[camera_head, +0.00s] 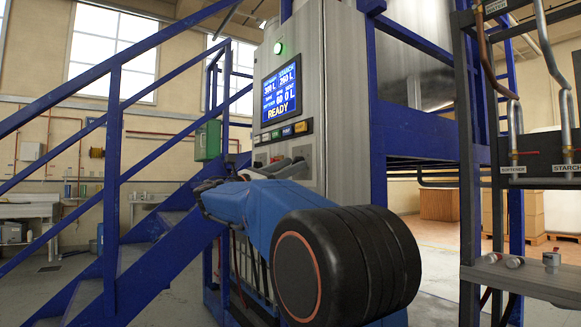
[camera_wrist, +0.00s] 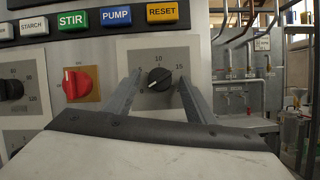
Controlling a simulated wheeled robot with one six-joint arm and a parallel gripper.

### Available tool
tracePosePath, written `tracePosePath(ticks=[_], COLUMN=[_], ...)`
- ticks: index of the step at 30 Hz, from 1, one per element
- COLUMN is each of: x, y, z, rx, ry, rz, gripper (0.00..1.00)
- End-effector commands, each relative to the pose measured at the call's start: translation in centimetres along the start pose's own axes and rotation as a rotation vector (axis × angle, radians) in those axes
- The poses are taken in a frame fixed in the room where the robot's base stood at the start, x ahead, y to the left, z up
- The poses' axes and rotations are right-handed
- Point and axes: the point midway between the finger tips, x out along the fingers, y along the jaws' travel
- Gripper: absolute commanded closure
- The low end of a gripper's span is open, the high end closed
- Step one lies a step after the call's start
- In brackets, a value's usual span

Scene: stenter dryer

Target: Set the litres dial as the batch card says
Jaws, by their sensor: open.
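In the wrist view a black dial knob (camera_wrist: 160,79) sits on a grey plate with a scale reading 10 at the top and 15 at the right. A pale pointer mark shows on the knob and seems to point to the lower left. No litres label is readable. My gripper (camera_wrist: 159,82) is open, with one finger on each side of this knob. I cannot tell whether the fingers touch it. In the head view the dial is hidden behind my arm. No batch card can be made out in either view.
The screen (camera_head: 281,94) shows litre figures and READY. STIR (camera_wrist: 73,21), PUMP (camera_wrist: 116,16) and RESET (camera_wrist: 162,13) buttons are above the dial. A red switch (camera_wrist: 80,83) and another black dial (camera_wrist: 11,89) are left. Blue stairs (camera_head: 140,255) stand left of the panel.

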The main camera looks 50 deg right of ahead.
Motion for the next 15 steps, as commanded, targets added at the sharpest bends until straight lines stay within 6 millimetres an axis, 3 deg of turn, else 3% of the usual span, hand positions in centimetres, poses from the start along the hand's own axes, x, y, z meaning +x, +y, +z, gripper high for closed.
tracePosePath(ticks=[10,11,15], x=[0.38,0.38,0.38], y=[0.00,0.00,0.00], z=[0.02,0.02,0.02], rx=[0.000,0.000,0.000], ry=[0.000,0.000,0.000], rz=[0.000,0.000,0.000], gripper=[0.50,0.52,0.86])
